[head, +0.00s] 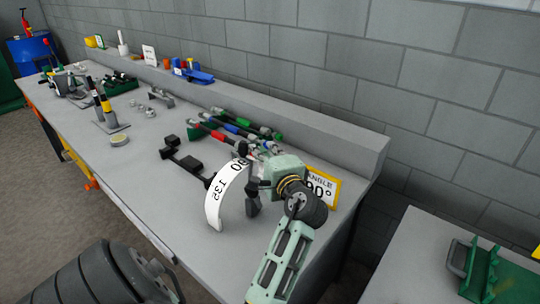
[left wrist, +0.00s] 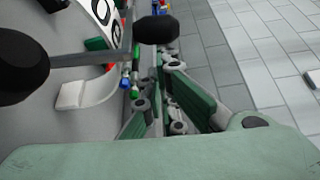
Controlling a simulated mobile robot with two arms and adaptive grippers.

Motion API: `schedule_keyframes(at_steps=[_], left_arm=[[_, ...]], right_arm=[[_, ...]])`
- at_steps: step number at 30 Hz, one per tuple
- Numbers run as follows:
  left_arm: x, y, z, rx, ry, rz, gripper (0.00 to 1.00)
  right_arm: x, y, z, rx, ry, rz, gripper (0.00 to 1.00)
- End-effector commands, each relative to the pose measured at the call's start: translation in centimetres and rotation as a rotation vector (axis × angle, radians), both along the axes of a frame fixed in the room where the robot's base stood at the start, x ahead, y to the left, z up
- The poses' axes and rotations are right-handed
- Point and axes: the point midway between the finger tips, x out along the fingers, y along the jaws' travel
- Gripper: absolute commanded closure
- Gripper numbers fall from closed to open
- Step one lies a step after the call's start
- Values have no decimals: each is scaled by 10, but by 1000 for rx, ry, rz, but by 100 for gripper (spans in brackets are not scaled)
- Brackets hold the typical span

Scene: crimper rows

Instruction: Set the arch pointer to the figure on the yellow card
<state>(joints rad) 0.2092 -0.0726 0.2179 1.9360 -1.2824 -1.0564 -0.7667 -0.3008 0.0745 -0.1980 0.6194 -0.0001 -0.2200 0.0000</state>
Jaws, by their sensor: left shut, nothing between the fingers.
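In the left wrist view part of the arch (left wrist: 98,12) shows at the top. A grey bar with a black knob (left wrist: 155,30) crosses that view; which figure the pointer marks is hidden. The yellow-edged card (head: 325,188) reads ANGLE 90°, partly covered by my arm. My left gripper (head: 252,196) is shut and empty, just right of the arch. Its fingers (left wrist: 155,88) show below the knob in the wrist view; contact cannot be told.
A black clamp-like tool (head: 186,160) lies behind the arch. Several coloured-handled tools (head: 235,128) lie along the back ledge (head: 300,120). A separate bench (head: 420,250) with a green rack is at right.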

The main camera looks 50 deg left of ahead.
Motion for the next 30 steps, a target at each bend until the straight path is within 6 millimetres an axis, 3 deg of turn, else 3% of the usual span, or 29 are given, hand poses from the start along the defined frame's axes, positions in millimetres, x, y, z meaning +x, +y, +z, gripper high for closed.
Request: schedule_keyframes(at_steps=[9, 30], left_arm=[[-15, -2, 4, 12, -101, 0, 100], [-16, -1, 6, 12, -114, 0, 100]], right_arm=[[0, 3, -14, 3, 0, 2, 60], [1, -5, -13, -6, -2, 4, 60]])
